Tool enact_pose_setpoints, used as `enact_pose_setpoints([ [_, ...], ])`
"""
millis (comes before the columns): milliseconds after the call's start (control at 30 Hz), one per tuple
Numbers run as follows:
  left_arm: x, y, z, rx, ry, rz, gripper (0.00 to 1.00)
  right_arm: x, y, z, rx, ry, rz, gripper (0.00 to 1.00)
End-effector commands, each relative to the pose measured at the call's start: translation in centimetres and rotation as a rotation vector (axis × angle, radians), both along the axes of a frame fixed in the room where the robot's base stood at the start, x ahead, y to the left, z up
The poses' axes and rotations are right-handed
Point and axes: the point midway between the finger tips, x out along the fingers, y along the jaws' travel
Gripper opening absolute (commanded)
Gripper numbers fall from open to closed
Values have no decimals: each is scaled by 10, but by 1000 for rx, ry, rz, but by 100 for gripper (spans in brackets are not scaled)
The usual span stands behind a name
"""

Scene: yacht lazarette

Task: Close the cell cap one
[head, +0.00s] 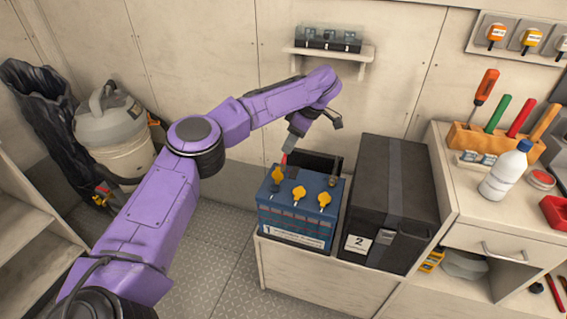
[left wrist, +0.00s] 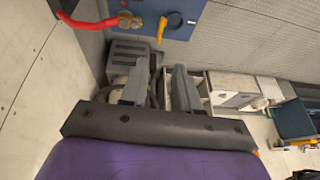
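The blue battery (head: 297,222) marked 1 stands upright on a pale bench. Three yellow caps are on its top: a left cap (head: 277,174), a middle cap (head: 299,193) and a right cap (head: 324,200). The left cap seems to stand up more than the others. In the left wrist view, one yellow cap (left wrist: 162,29) shows beside a dark round spot on the blue top; I cannot tell which cap. My left gripper (head: 290,148) is above the battery's back left corner. Its fingers (left wrist: 160,86) are apart with nothing between them. My right gripper is not in view.
A red cable (left wrist: 88,22) runs to a terminal by the cap. A black box (head: 393,200) marked 2 stands right of the battery, with an open dark lid or panel behind the battery. A wall shelf (head: 330,52) is above. Right is a counter (head: 452,190) with tools and a bottle.

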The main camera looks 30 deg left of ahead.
Motion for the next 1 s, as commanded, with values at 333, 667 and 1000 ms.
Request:
enact_pose_setpoints([
  [333, -10, 22, -70, 6, 1, -10, 31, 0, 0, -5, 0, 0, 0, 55],
  [667, -14, 31, -87, 10, -4, -7, 31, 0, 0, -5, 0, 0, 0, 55],
  [1000, -14, 31, -87, 10, -3, -7, 0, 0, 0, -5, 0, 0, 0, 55],
])
